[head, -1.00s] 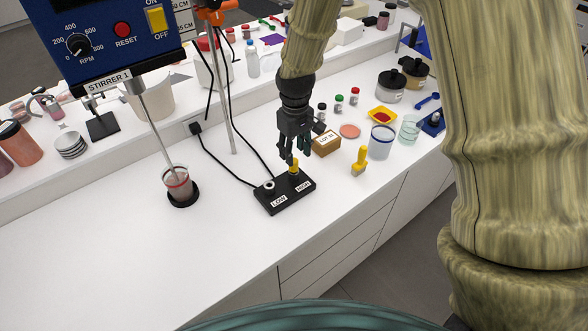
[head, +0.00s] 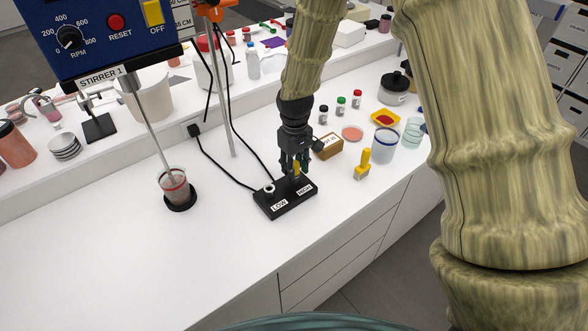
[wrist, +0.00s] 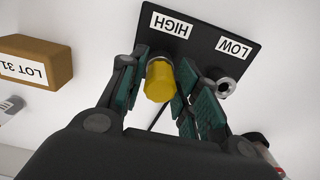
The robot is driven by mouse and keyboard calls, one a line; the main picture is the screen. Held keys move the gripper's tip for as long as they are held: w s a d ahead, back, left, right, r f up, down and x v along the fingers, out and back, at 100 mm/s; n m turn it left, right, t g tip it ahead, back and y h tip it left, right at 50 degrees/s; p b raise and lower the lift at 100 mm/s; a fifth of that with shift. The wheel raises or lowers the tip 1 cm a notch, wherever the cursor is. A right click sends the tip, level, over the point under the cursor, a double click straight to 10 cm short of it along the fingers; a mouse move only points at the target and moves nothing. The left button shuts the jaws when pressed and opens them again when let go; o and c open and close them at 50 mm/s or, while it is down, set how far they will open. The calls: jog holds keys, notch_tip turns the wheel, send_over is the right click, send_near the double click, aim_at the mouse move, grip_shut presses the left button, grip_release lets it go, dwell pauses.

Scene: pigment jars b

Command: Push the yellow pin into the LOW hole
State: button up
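The black block (head: 273,210) lies on the white bench, with its LOW and HIGH labels showing. The yellow pin (head: 297,168) stands upright at the HIGH end; in the wrist view its yellow head (wrist: 160,82) is seen from above. The LOW hole (head: 268,188) has a pale metal ring, which also shows in the wrist view (wrist: 226,86), with no pin in it. My gripper (head: 295,172) is low over the HIGH end. Its fingers (wrist: 163,72) are apart on either side of the pin's head, with narrow gaps. The pin's lower part is hidden.
A brown LOT box (head: 328,146) stands close to the right of my gripper. A yellow-handled tool (head: 363,164) is farther right. A stirred beaker (head: 174,187) and a black cable are to the left. The bench's front left is clear.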

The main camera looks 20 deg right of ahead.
aim_at(295, 163)
jog(key=c, duration=0.3)
grip_shut()
jog(key=shift+o, duration=0.8)
grip_release()
grip_shut()
jog(key=shift+r+p, duration=0.75)
jog(key=shift+r, duration=0.1)
jog(key=shift+r+p, duration=1.95)
jog(key=shift+r, duration=0.75)
